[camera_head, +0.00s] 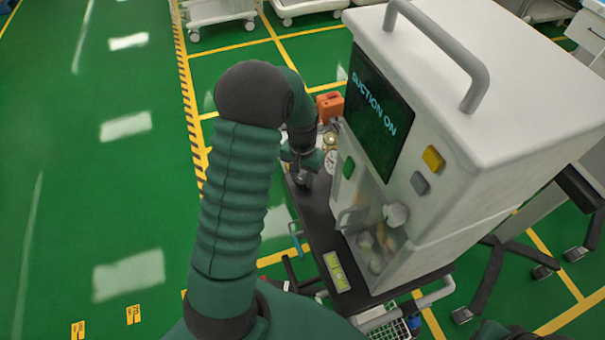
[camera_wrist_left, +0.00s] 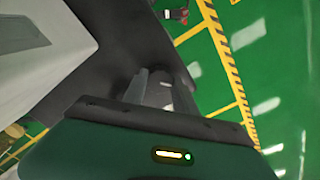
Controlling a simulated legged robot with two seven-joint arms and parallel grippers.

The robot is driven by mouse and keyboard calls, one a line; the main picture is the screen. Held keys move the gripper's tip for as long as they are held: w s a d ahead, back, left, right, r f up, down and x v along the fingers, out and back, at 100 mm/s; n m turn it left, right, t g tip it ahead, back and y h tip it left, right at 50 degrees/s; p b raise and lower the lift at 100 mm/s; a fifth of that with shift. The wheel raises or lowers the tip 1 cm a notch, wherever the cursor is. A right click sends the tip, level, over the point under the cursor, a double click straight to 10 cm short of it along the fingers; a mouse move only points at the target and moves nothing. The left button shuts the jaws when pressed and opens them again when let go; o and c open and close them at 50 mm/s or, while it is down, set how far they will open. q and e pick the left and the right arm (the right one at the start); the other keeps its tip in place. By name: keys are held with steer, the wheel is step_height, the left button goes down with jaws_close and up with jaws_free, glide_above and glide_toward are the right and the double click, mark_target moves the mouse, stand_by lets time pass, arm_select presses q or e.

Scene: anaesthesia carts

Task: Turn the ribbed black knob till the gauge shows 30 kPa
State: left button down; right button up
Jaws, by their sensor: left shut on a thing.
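My left gripper (camera_head: 301,178) reaches down beside the front of the white cart unit, over the dark shelf. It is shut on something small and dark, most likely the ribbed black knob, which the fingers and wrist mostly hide. A small round pale dial, seemingly the gauge (camera_head: 331,159), shows just right of my wrist in the head view. It is partly covered, and its reading is too small to tell. My right gripper is not in view.
The white unit (camera_head: 500,70) with a lit "SUCTION ON" screen (camera_head: 377,115) and top handle rises right of my gripper. An orange box (camera_head: 330,106) stands behind. The dark shelf (camera_head: 318,215) carries a yellow-green label (camera_head: 336,271). Open green floor lies left.

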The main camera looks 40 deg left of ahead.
mark_target(301, 179)
arm_select(q)
steer(key=m+p, duration=0.2)
steer(key=m, duration=0.2)
steer(key=shift+r, duration=0.15)
steer(key=shift+m+p, duration=0.5)
steer(key=shift+m, duration=0.9)
steer(key=c, duration=1)
jaws_free()
step_height(301, 179, up, 16)
steer(key=shift+r, duration=0.25)
steer(key=shift+a+f, duration=0.1)
steer(key=shift+a, duration=0.05)
